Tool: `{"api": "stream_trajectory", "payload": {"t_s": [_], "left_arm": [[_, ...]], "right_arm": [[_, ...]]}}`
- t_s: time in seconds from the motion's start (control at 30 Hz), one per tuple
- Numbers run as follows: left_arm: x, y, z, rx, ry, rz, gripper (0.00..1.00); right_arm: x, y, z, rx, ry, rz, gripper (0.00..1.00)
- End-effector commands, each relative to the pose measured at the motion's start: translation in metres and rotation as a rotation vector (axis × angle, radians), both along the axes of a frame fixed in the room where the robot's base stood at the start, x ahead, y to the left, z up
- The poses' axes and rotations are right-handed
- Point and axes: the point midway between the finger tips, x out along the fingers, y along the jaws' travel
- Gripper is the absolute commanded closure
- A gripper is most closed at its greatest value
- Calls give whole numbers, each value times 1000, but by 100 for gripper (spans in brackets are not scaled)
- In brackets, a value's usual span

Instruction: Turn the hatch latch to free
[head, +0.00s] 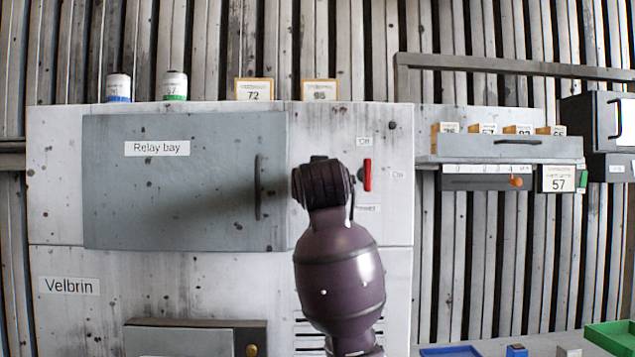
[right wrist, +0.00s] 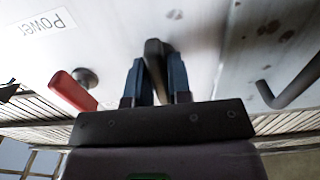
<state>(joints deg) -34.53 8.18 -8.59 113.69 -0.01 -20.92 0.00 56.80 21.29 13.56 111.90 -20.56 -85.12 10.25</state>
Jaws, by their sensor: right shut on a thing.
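The grey hatch door (head: 190,205), labelled "Relay bay", looks shut in the white housing, with a dark bar handle (head: 258,187) at its right edge. My right gripper (head: 320,180) is at the panel just right of the door and hides most of what it holds in the head view. In the right wrist view its two blue-grey fingers (right wrist: 157,82) are shut on a dark latch (right wrist: 154,58). The latch's exact angle is hard to read. The door handle (right wrist: 288,85) shows apart from the fingers at right. My left gripper is not in view.
A red power lever (head: 367,175) stands upright close to the right of my gripper; it also shows in the wrist view (right wrist: 72,90). Cans and number cards stand on top of the housing (head: 60,130). A shelf with a drawer (head: 510,147) is farther right.

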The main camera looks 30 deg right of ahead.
Motion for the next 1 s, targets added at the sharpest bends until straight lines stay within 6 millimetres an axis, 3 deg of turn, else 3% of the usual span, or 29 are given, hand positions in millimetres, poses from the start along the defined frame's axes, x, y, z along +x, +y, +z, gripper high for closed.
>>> {"api": "stream_trajectory", "payload": {"t_s": [0.47,0.5,0.63,1.0], "left_arm": [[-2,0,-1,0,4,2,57],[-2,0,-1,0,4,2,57],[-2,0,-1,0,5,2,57],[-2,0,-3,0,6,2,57]], "right_arm": [[-1,-1,5,10,-20,-2,100],[-1,-1,5,10,-20,-2,78],[-1,-1,4,9,-17,-2,60],[-5,3,2,9,-14,1,60]]}}
